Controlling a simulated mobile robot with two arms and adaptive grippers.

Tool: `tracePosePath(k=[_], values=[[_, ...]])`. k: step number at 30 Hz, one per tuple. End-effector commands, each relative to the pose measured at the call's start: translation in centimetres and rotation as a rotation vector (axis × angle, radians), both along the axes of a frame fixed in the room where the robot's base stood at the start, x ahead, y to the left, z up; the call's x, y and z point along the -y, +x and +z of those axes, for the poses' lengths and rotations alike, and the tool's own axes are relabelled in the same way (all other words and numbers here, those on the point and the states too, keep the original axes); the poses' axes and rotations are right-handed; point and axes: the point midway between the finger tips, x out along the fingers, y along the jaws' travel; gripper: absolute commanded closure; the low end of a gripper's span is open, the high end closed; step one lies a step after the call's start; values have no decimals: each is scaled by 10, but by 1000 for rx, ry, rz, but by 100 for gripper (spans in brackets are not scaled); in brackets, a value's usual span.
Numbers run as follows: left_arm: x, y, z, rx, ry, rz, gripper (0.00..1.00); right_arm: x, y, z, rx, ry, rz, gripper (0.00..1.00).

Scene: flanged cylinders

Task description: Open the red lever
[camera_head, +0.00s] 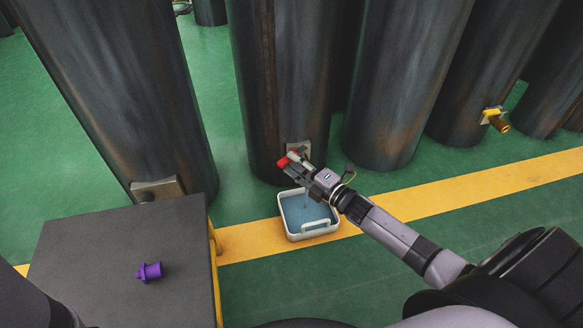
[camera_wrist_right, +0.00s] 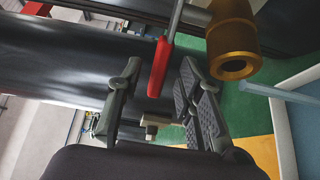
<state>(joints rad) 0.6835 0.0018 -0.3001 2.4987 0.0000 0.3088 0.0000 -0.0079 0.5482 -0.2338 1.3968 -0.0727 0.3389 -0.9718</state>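The red lever (camera_head: 284,162) sits on a valve low on the front of a dark cylinder (camera_head: 285,80). In the right wrist view the red lever (camera_wrist_right: 160,68) is on a grey metal stem, beside a brass spout (camera_wrist_right: 232,45). My right gripper (camera_head: 294,167) is at the valve. In the wrist view its two fingers (camera_wrist_right: 158,85) are apart, with the lever's end between their tips. I cannot tell whether either finger touches the lever. A pale blue streak (camera_wrist_right: 285,93), like liquid, runs from near the spout. My left gripper is not in view.
A white-rimmed tray (camera_head: 310,234) with a blue inside stands on the floor below the valve. A dark table (camera_head: 110,235) at left holds a purple flanged part (camera_head: 149,271). Other tall cylinders stand around; one at right has a yellow-handled valve (camera_head: 494,116).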

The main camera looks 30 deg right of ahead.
Motion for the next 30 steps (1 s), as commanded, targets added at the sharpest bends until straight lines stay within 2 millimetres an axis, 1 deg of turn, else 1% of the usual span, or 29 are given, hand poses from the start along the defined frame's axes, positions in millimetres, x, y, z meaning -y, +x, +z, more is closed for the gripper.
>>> tracePosePath(k=[1, 6, 14, 27, 30], values=[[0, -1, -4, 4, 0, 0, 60, -2, 6, -2, 1, -1, 1, 67], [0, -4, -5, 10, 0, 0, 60, -4, 14, 0, -1, -1, 0, 67], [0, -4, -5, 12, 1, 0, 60, -4, 15, 0, -1, -1, 0, 67], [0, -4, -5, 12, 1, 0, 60, -5, 15, 0, -1, -1, 0, 95], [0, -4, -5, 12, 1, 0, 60, -5, 15, 0, -1, -1, 0, 100]])
